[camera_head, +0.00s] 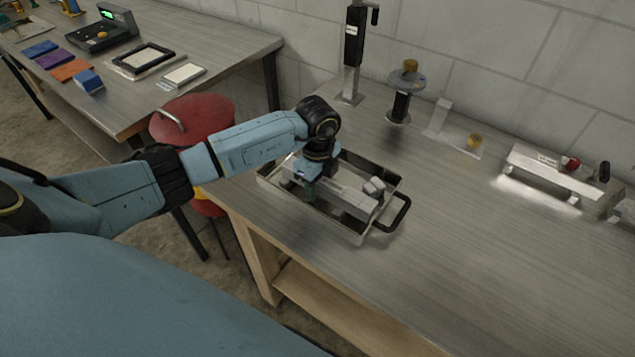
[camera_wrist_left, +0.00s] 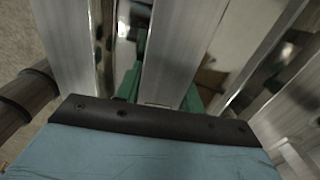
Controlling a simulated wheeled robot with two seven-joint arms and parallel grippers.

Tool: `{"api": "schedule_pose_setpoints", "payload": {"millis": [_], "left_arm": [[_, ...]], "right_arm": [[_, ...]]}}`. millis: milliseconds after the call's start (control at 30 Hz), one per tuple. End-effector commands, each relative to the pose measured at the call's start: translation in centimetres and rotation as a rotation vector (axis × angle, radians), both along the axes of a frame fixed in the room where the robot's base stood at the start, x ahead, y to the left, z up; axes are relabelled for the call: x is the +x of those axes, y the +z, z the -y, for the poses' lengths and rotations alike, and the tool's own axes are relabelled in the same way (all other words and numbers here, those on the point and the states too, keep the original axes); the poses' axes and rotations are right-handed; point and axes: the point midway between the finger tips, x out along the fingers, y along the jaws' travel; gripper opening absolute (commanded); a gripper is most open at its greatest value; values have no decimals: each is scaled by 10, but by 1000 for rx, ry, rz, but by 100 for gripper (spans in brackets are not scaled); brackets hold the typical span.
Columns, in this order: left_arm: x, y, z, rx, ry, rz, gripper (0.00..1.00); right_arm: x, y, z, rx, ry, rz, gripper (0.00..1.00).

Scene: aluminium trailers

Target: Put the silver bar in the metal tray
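The metal tray (camera_head: 384,219), a shallow silver box with a black handle, sits near the front edge of the workbench. A long silver bar (camera_head: 345,196) lies lengthwise within its walls; I cannot tell if it touches the floor. My left gripper (camera_head: 308,188) reaches down over the tray's left part. In the left wrist view, its green fingers (camera_wrist_left: 160,92) sit close against both sides of the silver bar (camera_wrist_left: 183,45) and look shut on it. A small silver lump (camera_head: 374,187) is at the tray's right end. My right gripper is out of view.
A black post (camera_head: 353,55), a round-topped stand (camera_head: 400,95) and a silver fixture with a red knob (camera_head: 560,178) stand towards the wall. The bench right of the tray is clear. A red stool (camera_head: 195,120) stands in the gap beside a second table (camera_head: 215,50).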

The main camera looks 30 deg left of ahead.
Motion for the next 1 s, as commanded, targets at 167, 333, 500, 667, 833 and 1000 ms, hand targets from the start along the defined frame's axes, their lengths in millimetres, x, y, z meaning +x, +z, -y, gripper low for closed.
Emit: {"api": "schedule_pose_setpoints", "payload": {"millis": [167, 333, 500, 667, 833, 1000], "left_arm": [[0, 0, 0, 0, 0, -1, 58], [0, 0, 0, 0, 0, -1, 58], [0, 7, 0, 0, -1, 1, 58], [0, 32, 0, 1, -2, 3, 58], [1, 71, 0, 1, -1, 4, 58], [0, 102, 0, 0, -2, 2, 58]], "right_arm": [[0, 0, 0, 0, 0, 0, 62], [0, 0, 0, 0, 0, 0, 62], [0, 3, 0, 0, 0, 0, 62], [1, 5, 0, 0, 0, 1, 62], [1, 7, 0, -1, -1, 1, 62], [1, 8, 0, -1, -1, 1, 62]]}}
